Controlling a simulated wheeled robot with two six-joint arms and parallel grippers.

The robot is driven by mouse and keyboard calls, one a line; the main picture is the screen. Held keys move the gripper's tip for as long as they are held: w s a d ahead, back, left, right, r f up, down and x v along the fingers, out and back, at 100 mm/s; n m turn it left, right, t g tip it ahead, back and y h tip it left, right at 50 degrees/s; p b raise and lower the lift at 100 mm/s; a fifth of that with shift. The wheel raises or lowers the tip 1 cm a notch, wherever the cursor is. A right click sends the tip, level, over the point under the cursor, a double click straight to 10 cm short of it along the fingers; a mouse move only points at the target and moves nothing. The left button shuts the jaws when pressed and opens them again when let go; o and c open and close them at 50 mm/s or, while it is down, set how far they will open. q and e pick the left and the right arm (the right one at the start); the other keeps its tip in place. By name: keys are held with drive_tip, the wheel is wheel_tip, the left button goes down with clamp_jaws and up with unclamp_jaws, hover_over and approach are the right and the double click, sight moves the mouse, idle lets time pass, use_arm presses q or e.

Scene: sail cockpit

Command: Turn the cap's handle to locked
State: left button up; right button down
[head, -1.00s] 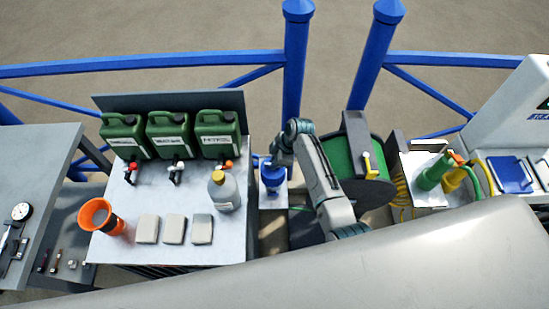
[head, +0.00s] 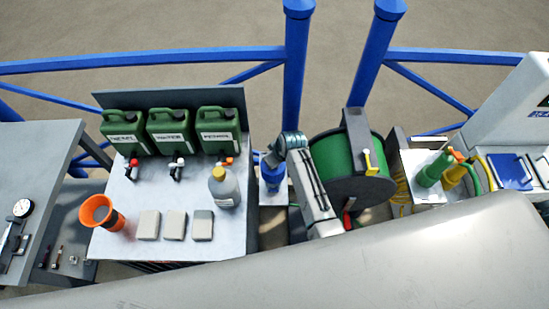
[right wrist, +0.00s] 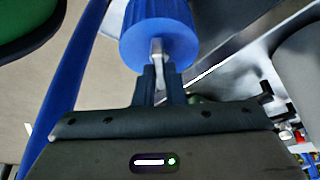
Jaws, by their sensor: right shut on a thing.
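The blue cap (right wrist: 160,32) has a ribbed rim and fills the top middle of the right wrist view. Its grey metal handle (right wrist: 158,50) sticks out toward my right gripper. My right gripper (right wrist: 160,72) is shut on the handle, with one dark finger on each side of it. In the head view the blue cap (head: 272,178) stands on a small pale stand just right of the white table, partly hidden by my right arm. Whether the handle is at locked cannot be read. My left gripper is in neither view.
A green hose reel (head: 345,165) stands close to the right of my arm. On the white table (head: 150,250) are green canisters (head: 170,132), a grey bottle (head: 222,188) and an orange funnel (head: 102,214). Blue railing posts (head: 293,70) rise behind.

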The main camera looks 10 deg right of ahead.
drive_tip(key=shift+m, duration=0.5)
drive_tip(key=c, duration=1.5)
unclamp_jaws()
drive_tip(key=b+v, duration=0.2)
drive_tip(key=v, duration=0.8)
drive_tip(key=shift+s+r+b, duration=0.2)
drive_tip(key=shift+r+b, duration=0.15)
drive_tip(key=shift+r, duration=0.05)
drive_tip(key=shift+a, duration=0.1)
